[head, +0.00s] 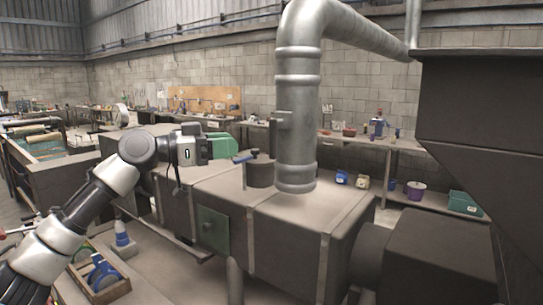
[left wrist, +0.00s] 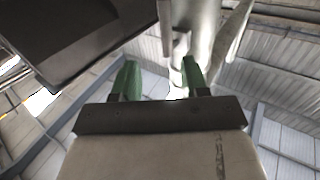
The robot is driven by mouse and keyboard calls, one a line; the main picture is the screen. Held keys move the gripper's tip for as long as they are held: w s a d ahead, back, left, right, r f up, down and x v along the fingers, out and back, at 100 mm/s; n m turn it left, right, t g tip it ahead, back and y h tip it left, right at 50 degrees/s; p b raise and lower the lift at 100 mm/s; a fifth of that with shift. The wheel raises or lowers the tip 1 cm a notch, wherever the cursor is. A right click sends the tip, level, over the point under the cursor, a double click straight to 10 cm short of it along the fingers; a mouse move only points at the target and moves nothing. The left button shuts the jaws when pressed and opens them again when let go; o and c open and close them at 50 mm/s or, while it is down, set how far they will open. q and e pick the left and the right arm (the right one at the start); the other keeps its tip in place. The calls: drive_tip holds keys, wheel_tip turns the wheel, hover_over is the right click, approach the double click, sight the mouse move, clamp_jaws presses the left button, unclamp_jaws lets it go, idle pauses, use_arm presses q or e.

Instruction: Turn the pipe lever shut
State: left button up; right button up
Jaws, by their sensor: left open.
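The grey metal pipe (head: 297,120) comes down vertically in the middle of the head view, above a large dusty metal box. A small grey lever (head: 283,115) sticks out from its left side. My left gripper (head: 226,146) is left of the pipe and a little lower than the lever, with its green fingers pointing toward the pipe. In the left wrist view my left gripper (left wrist: 161,78) is open, with nothing held between its fingers. The pipe (left wrist: 205,30) and lever (left wrist: 180,45) show beyond the fingertips, nearer the right finger. My right gripper is not in view.
The metal box (head: 290,220) fills the space under the pipe. A dark cylinder (head: 260,172) stands on it, below and beyond my left gripper. A dark hopper (head: 480,110) is at the right. A workbench (head: 350,140) runs along the back wall.

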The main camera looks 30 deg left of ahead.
sight(273, 144)
use_arm(q)
drive_tip(key=p+x, duration=0.2)
drive_tip(key=x, duration=0.1)
drive_tip(key=p+x, duration=0.2)
drive_tip(key=x, duration=0.1)
drive_tip(key=shift+w+f, duration=0.1)
drive_tip(key=shift+w, duration=0.4)
drive_tip(key=x, duration=0.1)
drive_tip(key=p+x, duration=0.1)
drive_tip(key=x, duration=0.1)
drive_tip(key=shift+w+f+p, duration=0.3)
drive_tip(key=shift+w, duration=0.1)
drive_tip(key=shift+w+d+f, duration=0.1)
drive_tip(key=shift+w+d, duration=0.1)
drive_tip(key=shift+d, duration=0.1)
drive_tip(key=shift+c, duration=0.2)
clamp_jaws()
